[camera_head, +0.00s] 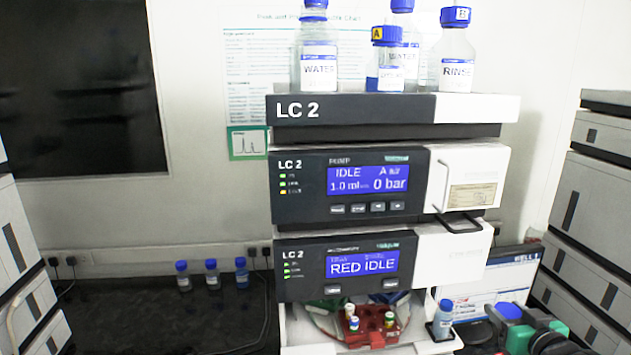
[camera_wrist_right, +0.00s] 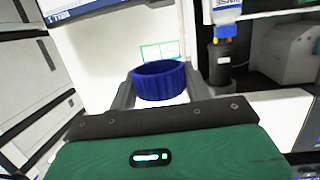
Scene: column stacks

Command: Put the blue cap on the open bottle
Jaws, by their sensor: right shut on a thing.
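The blue cap (camera_wrist_right: 160,82) is between the two grey fingers of my right gripper (camera_wrist_right: 158,92) in the right wrist view. It is a ribbed ring, tilted towards the camera. The gripper is shut on the cap, apart from any bottle. I cannot make out an open bottle; the bottles I see clearly carry blue caps. My left gripper is not in view.
The LC 2 stack (camera_head: 350,240) stands in the middle, with capped bottles such as RINSE (camera_head: 455,62) on top. A low open drawer holds a red vial rack (camera_head: 376,338). A capped bottle (camera_head: 442,318) stands at the drawer's right. Three small bottles (camera_head: 211,274) stand on the dark bench.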

